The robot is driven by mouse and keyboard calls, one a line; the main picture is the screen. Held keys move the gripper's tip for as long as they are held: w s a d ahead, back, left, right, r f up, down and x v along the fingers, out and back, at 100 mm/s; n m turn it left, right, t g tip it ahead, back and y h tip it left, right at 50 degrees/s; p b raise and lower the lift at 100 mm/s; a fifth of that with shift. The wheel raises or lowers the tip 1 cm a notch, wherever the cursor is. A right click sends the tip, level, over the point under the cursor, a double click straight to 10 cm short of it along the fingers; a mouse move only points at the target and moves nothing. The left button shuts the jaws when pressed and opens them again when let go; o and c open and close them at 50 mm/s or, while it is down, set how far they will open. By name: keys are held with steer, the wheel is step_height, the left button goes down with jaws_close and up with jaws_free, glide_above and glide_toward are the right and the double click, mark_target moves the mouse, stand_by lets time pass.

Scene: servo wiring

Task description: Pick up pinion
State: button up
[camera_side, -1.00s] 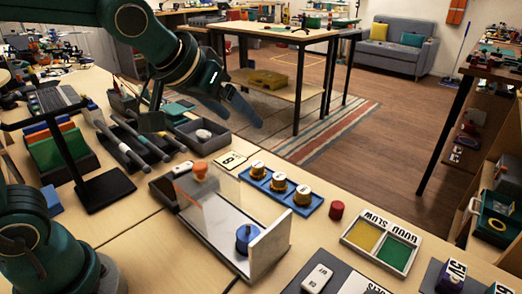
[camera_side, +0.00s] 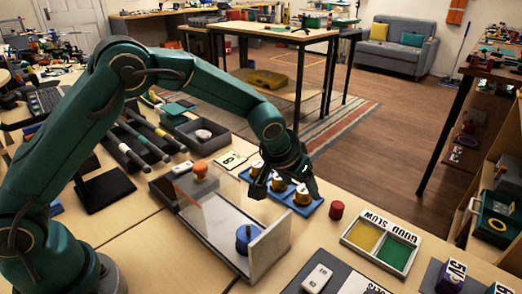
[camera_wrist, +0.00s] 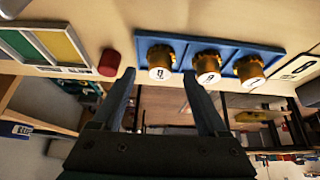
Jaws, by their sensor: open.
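Three brass pinions with numbered white tops stand in a row on a blue tray (camera_side: 316,207). In the wrist view they are the left pinion (camera_wrist: 161,58), the middle pinion (camera_wrist: 207,66) and the right pinion (camera_wrist: 249,69); the tray (camera_wrist: 228,47) runs behind them. My gripper (camera_side: 286,193) is over the tray in the side view and partly hides the pinions. In the wrist view my gripper (camera_wrist: 158,74) is open and empty, with its fingertips on either side of the left pinion in the picture. Whether they touch it cannot be told.
A red cylinder (camera_side: 337,210) stands beside the tray. A clear-panelled fixture (camera_side: 268,248) with a blue knob (camera_side: 245,237) is in front of it. A yellow-and-green sorting tray (camera_side: 349,241) lies to the right. A grey bin (camera_side: 203,145) is behind left.

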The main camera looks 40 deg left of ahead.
steer(key=shift+x, duration=1.4)
jaws_close()
steer(key=shift+r, duration=0.15)
